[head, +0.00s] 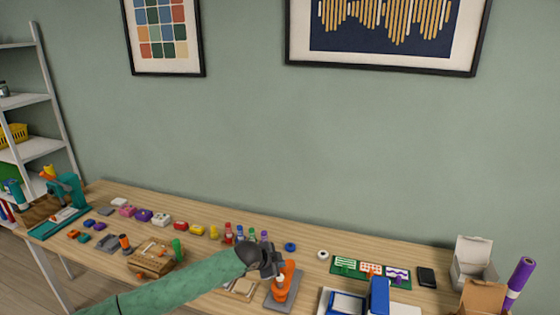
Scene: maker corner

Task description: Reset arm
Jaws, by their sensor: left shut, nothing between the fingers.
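My left arm (175,287) comes in from the lower left, in a green sleeve, and reaches over the wooden table. My left gripper (272,268) is dark grey, shut and empty. In the picture it is just up and left of a small orange arm-like device (283,284) on a grey base plate (283,304). The gripper overlaps the device's edge in the picture, and I cannot tell whether they touch. My right gripper is not in view.
Several small coloured blocks and bottles line the table's (330,240) back. A green card (369,270), a black item (426,277), a white box (472,262) and a purple tube (519,280) are at right.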

